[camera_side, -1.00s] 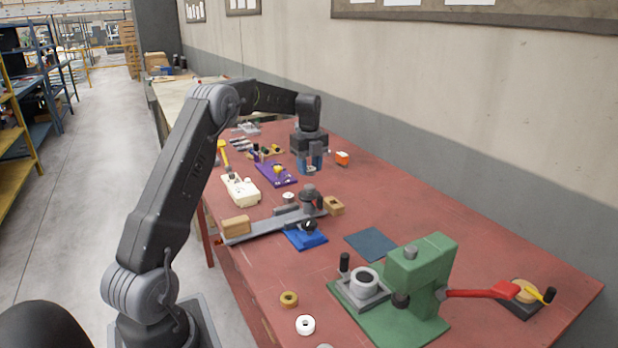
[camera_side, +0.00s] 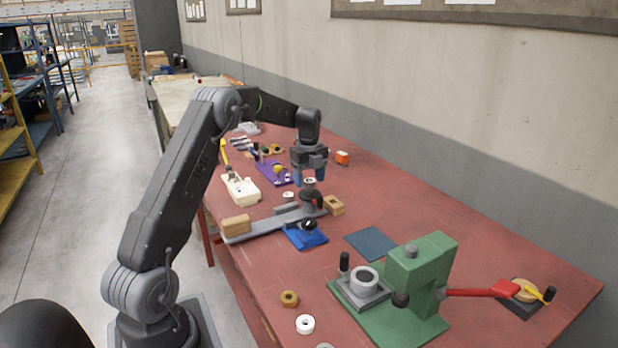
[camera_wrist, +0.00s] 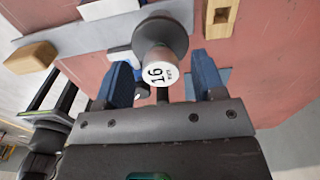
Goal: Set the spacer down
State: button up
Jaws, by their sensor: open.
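A short, pale cylinder marked 16, which I take as the spacer (camera_wrist: 161,68), stands on a dark round disc (camera_wrist: 166,27) in the wrist view. In the side view the spacer (camera_side: 309,181) shows as a light top above the clamp-like fixture (camera_side: 262,224), whose grey bar lies across the table. My gripper (camera_side: 309,177) is just above and around it. In the wrist view its two blue fingers (camera_wrist: 160,65) are spread, with visible gaps on both sides of the spacer. The spacer's lower part is partly hidden.
Wooden blocks (camera_side: 236,225) and (camera_side: 334,206) sit by the bar's ends. A blue clamp base (camera_side: 305,237) is in front. A cream box (camera_side: 240,189) and purple plate (camera_side: 270,172) lie to the left. A green press (camera_side: 425,275) stands to the right beyond a flat blue mat (camera_side: 371,244).

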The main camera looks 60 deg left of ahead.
aim_at(309, 180)
notch_tip(309, 180, up, 12)
jog(key=s+d+r+n+t, duration=0.1)
jog(key=d+r+n, duration=0.15)
jog(key=d, duration=0.35)
jog(key=s+d+r+n, duration=0.2)
jog(key=d+r, duration=0.2)
jog(key=d, duration=0.1)
jog(key=s+d+n+t, duration=0.2)
jog(key=s+d+n, duration=0.2)
jog(key=s+d, duration=0.4)
jog(key=s+d+n+t, duration=0.1)
jog(key=s+d+n, duration=0.4)
jog(key=d, duration=0.5)
jog(key=s+d+f+n+t, duration=0.1)
jog(key=s+d+f+n, duration=0.3)
jog(key=s, duration=0.5)
jog(key=shift+s+d+f+t, duration=0.3)
jog(key=shift+s+d+f, duration=0.1)
jog(key=shift+f, duration=0.55)
